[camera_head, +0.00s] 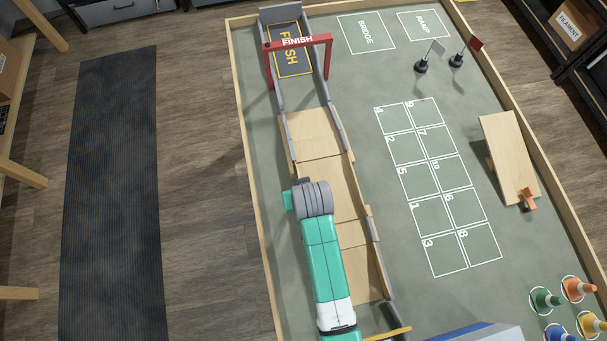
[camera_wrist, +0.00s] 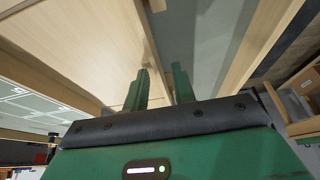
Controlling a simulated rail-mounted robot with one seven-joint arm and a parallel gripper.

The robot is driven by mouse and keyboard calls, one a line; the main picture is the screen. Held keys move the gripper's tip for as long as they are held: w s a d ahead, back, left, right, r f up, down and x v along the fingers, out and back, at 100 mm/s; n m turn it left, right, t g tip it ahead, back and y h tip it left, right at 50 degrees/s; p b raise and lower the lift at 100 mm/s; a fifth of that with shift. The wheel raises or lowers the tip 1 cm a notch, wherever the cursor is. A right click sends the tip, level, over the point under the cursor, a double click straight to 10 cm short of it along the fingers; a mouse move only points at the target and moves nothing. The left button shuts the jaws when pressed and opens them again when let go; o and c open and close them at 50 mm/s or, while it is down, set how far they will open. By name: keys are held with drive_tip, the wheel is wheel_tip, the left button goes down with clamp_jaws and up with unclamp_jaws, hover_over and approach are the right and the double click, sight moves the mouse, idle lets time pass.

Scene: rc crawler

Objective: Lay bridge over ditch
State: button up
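The bridge (camera_head: 339,190) appears to be the middle pale wooden panel of the track, lying in line between the wooden panels above and below it. My gripper (camera_head: 288,200) is at the track's left edge, beside this panel, with my wrist covering part of it. In the wrist view, the two green fingers (camera_wrist: 161,72) stand apart, with a visible gap. A thin wooden edge (camera_wrist: 147,45) runs down between them, nearer the left finger; contact is unclear. A broad wooden surface (camera_wrist: 75,45) lies to the left. The ditch is not clearly visible; my arm hides part of the track.
A red finish gate (camera_head: 297,42) stands over the track's far end. A wooden ramp (camera_head: 510,155) with an orange handle lies at right, near two flags (camera_head: 457,60) and several cones (camera_head: 578,290). The outlined BRIDGE space (camera_head: 366,33) is empty. The numbered grid (camera_head: 436,185) is clear.

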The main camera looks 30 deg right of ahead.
drive_tip(key=v, duration=1.2)
drive_tip(key=shift+r, duration=0.15)
drive_tip(key=w+a+r+n+t, duration=0.1)
drive_tip(key=w+r+t, duration=0.25)
drive_tip(key=r, duration=0.55)
drive_tip(key=w+a+r+t, duration=0.2)
drive_tip(key=w+r+t, duration=0.15)
drive_tip(key=r, duration=0.65)
drive_tip(key=w+a+r+n+t, duration=0.1)
drive_tip(key=w+r+t, duration=0.25)
drive_tip(key=r, duration=0.55)
drive_tip(key=s+a+r+t, duration=0.2)
drive_tip(key=s+r+t, duration=0.1)
drive_tip(key=r, duration=0.6)
drive_tip(key=s+a+r+t, duration=0.3)
drive_tip(key=r+t, duration=0.1)
drive_tip(key=r, duration=0.6)
drive_tip(key=s+a+r+n+t+y, duration=0.1)
drive_tip(key=s+a+r+t, duration=0.2)
drive_tip(key=r, duration=0.7)
drive_tip(key=shift+a, duration=0.25)
drive_tip(key=shift+p, duration=0.35)
